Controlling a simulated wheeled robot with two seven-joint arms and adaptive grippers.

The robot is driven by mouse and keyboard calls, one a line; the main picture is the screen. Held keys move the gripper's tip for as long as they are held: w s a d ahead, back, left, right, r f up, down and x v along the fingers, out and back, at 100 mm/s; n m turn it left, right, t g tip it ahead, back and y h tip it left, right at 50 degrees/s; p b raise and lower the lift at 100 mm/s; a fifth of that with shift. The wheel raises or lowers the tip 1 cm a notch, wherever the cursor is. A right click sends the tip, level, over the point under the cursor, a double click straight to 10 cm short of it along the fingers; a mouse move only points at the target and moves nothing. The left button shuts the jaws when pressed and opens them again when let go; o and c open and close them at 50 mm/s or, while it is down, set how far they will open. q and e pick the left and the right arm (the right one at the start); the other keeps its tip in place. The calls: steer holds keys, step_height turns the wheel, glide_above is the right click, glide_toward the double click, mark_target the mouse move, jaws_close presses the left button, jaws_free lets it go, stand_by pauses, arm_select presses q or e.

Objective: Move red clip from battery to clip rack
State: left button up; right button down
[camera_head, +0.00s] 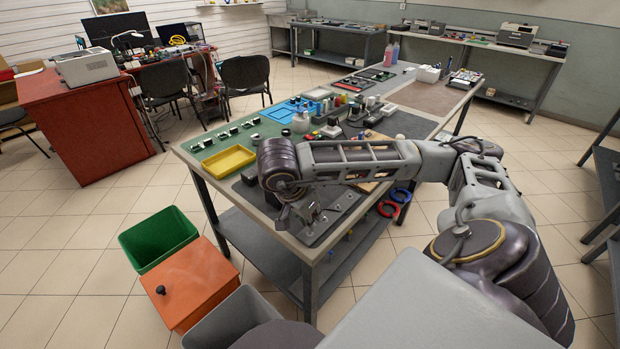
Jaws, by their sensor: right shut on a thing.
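My right arm reaches in from the right across the near end of the workbench (300,245). My right gripper (288,222) points down at the bench's near edge, low over a dark mat with small grey metal parts (345,203). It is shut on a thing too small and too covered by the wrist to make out. I cannot pick out the red clip for certain. The battery and the clip rack also cannot be told apart among the small parts; my arm covers part of the bench. My left gripper is not in view.
Green (158,238) and orange (193,283) bins stand on the floor in front.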

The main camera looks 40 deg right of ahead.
steer(key=shift+f+b, duration=0.85)
steer(key=shift+b, duration=0.25)
stand_by(2.3)
steer(key=c, duration=1.4)
jaws_free()
steer(key=shift+o, duration=0.3)
steer(key=shift+o, duration=1.4)
steer(key=shift+r, duration=0.1)
steer(key=d+p+v, duration=0.1)
steer(key=p+v, duration=0.7)
steer(key=p, duration=0.2)
steer(key=shift+a+r+p, duration=0.15)
steer(key=shift+r+p, duration=0.15)
steer(key=shift+r, duration=0.2)
